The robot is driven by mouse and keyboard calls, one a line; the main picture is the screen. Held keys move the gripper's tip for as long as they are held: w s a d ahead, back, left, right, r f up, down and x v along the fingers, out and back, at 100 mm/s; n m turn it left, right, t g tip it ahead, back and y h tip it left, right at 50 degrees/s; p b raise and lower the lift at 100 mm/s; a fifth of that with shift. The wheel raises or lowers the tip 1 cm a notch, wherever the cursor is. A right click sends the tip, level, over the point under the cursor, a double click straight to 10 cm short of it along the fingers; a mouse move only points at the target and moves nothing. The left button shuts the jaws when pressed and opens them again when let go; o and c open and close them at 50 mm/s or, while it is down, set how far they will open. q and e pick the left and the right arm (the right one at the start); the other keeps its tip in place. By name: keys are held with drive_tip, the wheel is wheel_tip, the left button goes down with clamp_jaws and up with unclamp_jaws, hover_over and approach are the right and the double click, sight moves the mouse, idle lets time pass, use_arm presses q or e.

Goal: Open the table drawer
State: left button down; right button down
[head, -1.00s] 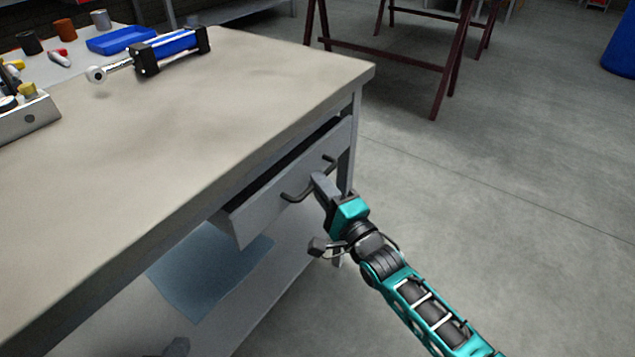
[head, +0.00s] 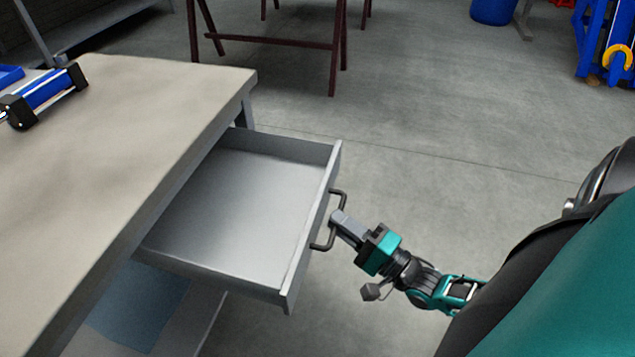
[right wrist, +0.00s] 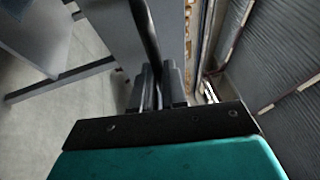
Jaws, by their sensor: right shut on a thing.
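The table drawer (head: 240,205) is a grey metal tray, pulled far out from under the table's top (head: 120,130), with its empty inside showing. Its dark bar handle (head: 318,246) is on the front panel. My right gripper (head: 338,220) is at the middle of the handle, shut on it. In the right wrist view the dark handle bar (right wrist: 146,40) runs between the two fingers (right wrist: 155,88). My left gripper is not in view.
A blue and black cylinder (head: 45,92) lies on the table top at the left. A dark red trestle (head: 335,60) stands behind the table. A blue sheet (head: 135,305) lies on the shelf below. The floor right of the drawer is clear.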

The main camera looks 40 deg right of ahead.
drive_tip(key=shift+s+d, duration=0.35)
drive_tip(key=shift+s, duration=0.1)
drive_tip(key=c, duration=1.2)
unclamp_jaws()
drive_tip(key=v, duration=1.3)
drive_tip(key=shift+r, duration=0.1)
